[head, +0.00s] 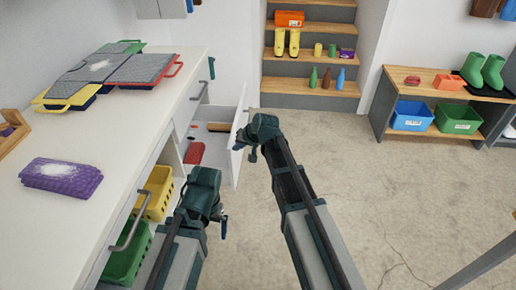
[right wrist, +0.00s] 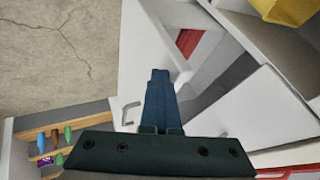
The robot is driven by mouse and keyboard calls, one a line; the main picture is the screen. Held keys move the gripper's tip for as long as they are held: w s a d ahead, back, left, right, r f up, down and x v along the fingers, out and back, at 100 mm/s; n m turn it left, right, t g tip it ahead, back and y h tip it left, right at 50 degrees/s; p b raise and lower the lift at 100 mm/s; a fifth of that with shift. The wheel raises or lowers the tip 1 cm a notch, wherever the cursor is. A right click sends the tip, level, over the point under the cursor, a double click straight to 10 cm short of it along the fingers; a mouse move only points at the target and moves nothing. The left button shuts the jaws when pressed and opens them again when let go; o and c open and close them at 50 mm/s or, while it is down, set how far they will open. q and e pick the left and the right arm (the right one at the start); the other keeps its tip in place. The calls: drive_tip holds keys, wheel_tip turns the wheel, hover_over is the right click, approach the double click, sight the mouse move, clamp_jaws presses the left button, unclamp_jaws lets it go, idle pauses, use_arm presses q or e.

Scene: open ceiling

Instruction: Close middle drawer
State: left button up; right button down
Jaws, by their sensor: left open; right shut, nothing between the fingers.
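A white drawer (head: 238,148) stands pulled out from the far end of the counter cabinet, its front panel facing right. A brown item and red items show in or beneath its opening. My left gripper (head: 223,226) is open and empty, nearer, beside the cabinet.
The white counter (head: 130,125) holds a purple folded cloth (head: 61,177) and grey-lidded trays (head: 140,68). Yellow (head: 158,192) and green (head: 125,258) baskets sit under it.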

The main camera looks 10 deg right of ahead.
drive_tip(key=w+a, duration=0.2)
drive_tip(key=a, duration=0.7)
drive_tip(key=w+a, duration=0.3)
drive_tip(key=a, duration=0.7)
drive_tip(key=shift+w, duration=0.2)
use_arm(q)
drive_tip(key=shift+d, duration=0.1)
use_arm(e)
drive_tip(key=shift+r, duration=0.1)
use_arm(q)
wheel_tip(320, 180, up, 8)
drive_tip(key=d+p, duration=0.1)
drive_tip(key=p, duration=0.7)
drive_tip(key=shift+w, duration=0.15)
use_arm(e)
drive_tip(key=s+d+r, duration=0.6)
drive_tip(key=d+r, duration=0.2)
use_arm(q)
drive_tip(key=shift+d, duration=0.1)
use_arm(e)
drive_tip(key=shift+s+f, duration=0.1)
